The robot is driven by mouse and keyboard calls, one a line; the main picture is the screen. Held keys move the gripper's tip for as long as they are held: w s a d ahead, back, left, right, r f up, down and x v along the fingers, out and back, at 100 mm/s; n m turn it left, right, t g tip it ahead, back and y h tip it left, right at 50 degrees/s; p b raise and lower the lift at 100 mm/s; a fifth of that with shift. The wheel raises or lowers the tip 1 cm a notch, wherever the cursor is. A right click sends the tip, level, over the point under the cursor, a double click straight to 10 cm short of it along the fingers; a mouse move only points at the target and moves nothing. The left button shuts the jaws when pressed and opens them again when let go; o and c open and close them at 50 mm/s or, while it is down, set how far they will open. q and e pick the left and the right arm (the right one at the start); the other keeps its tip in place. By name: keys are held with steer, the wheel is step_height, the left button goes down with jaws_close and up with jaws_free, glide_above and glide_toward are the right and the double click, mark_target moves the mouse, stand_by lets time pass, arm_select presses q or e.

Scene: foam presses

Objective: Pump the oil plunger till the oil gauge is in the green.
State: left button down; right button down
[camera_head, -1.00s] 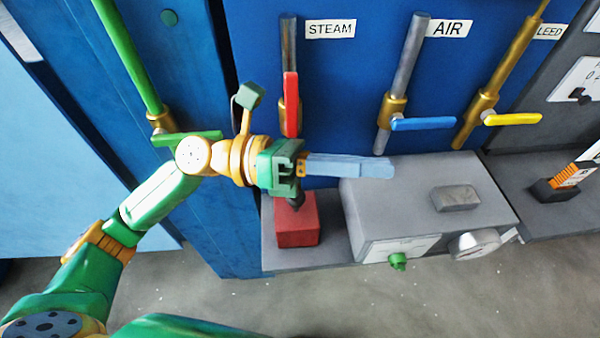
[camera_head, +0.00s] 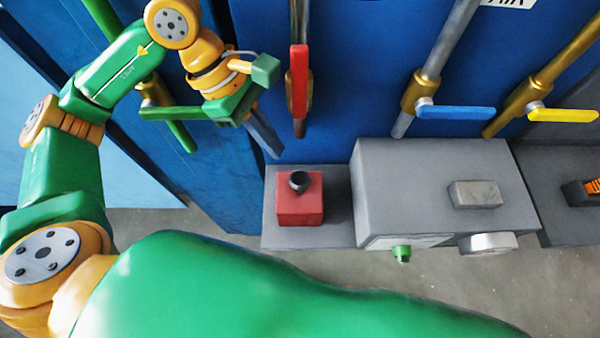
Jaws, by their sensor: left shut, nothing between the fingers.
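A red block with a round black knob on top (camera_head: 298,182), which looks like the oil plunger, sits on a grey ledge in the lower middle. My left gripper (camera_head: 272,150) is shut and empty, its grey fingers pointing down and slightly right, above and left of the black knob and apart from it in the picture. A round silver gauge-like part (camera_head: 488,243) sits on the front of the grey box; it is seen nearly edge-on, so its needle and any green zone cannot be read. My right gripper is not in view.
The grey box (camera_head: 400,190) stands right of the red block, with a metal block on top and a green knob (camera_head: 401,253) on its front. Red (camera_head: 299,75), blue (camera_head: 455,112) and yellow (camera_head: 562,115) valve handles hang above, and a green one (camera_head: 185,113) left.

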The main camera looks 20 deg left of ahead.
mark_target(297, 177)
arm_select(q)
steer(key=b+x, duration=0.2)
steer(key=x, duration=0.3)
steer(key=shift+d+f+b, duration=0.1)
steer(key=shift+f+b, duration=0.25)
steer(key=shift+b, duration=0.05)
steer(key=shift+d+f, duration=0.25)
steer(key=shift+f, duration=0.15)
steer(key=shift+f, duration=0.1)
